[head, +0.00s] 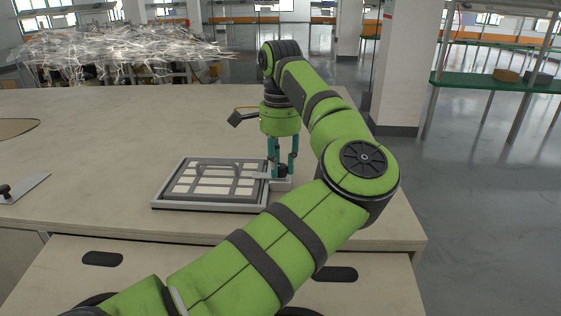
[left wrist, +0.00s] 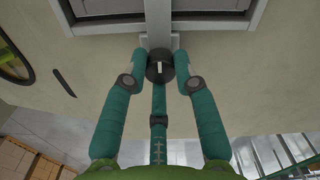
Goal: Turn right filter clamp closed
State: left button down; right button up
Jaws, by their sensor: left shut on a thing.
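The filter (head: 215,184) is a flat panel with white cells in a grey frame, lying on the table. The right filter clamp is at the frame's right edge, with a dark round knob (left wrist: 160,66) marked by a short white line. A light grey bar (left wrist: 158,22) runs from the knob to the frame in the left wrist view. My left gripper (head: 282,170) points down over the clamp. Its teal fingers (left wrist: 160,68) are shut on the knob, one on each side. My right gripper is not in view.
The wooden table (head: 110,120) is mostly clear behind and left of the filter. A flat grey plate with a dark knob (head: 22,188) lies at the left edge. A heap of pale tangled strands (head: 110,48) stands beyond the table. The table's right edge is close to the clamp.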

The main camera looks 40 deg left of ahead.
aim_at(281, 165)
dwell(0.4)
pick_arm(q)
jog(key=c, duration=1)
grip_release()
jog(key=shift+r, duration=0.1)
notch_tip(281, 165, up, 12)
jog(key=shift+f, duration=0.1)
